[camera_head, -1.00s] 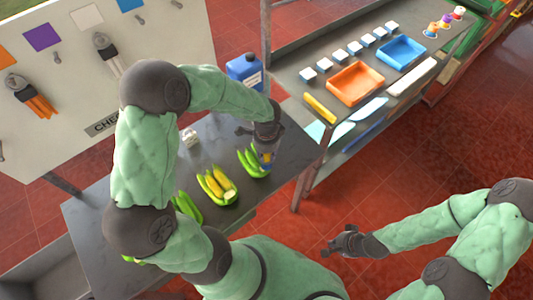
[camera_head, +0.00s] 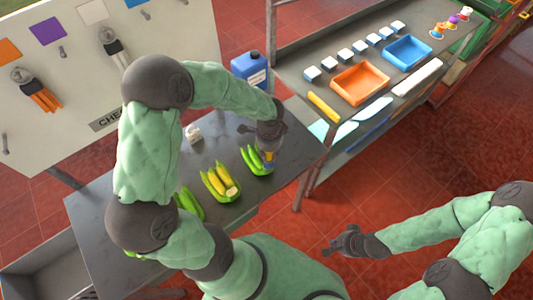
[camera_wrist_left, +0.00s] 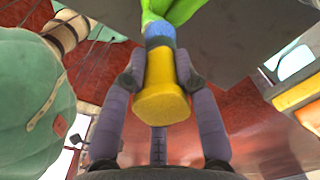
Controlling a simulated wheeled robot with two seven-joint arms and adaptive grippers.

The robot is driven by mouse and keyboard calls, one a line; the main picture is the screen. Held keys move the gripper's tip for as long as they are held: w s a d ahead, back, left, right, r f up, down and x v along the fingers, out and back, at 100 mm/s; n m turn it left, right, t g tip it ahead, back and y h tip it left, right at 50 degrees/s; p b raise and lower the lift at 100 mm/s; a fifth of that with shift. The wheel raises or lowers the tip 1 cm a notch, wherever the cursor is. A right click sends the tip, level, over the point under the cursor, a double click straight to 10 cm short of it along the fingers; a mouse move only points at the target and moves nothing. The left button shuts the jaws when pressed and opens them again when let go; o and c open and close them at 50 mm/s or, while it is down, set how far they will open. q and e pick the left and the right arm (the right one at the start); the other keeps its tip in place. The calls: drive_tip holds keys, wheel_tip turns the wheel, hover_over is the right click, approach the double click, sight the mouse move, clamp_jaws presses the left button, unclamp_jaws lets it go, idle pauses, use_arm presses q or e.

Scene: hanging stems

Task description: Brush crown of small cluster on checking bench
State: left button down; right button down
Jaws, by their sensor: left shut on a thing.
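A small green banana cluster (camera_head: 253,157) lies on the grey checking bench (camera_head: 150,235), at the right of a row of clusters. My left gripper (camera_head: 269,148) is over its right side. It is shut on a brush with a yellow handle (camera_wrist_left: 161,90) and a blue collar. In the left wrist view the brush's far end meets the green cluster (camera_wrist_left: 172,10); its bristles cannot be made out. My right gripper (camera_head: 345,243) hangs empty over the red floor; its finger opening is too small to tell.
A yellow cluster (camera_head: 220,180) and a green cluster (camera_head: 190,202) lie further left on the bench. A blue jug (camera_head: 250,70) and a small white object (camera_head: 194,133) stand behind. A shelf (camera_head: 345,108) with an orange tray (camera_head: 360,84) and a blue tray (camera_head: 407,53) is at the right.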

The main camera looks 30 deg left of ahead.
use_arm(q)
drive_tip(key=shift+w+d, duration=0.15)
drive_tip(key=shift+w, duration=0.15)
drive_tip(key=shift+s, duration=0.15)
drive_tip(key=shift+s+a+r, duration=0.1)
drive_tip(key=shift+s+a, duration=0.35)
drive_tip(key=shift+s, duration=0.35)
drive_tip(key=shift+w, duration=0.15)
drive_tip(key=shift+w+d, duration=0.45)
drive_tip(key=shift+w, duration=0.4)
drive_tip(key=shift+s, duration=0.1)
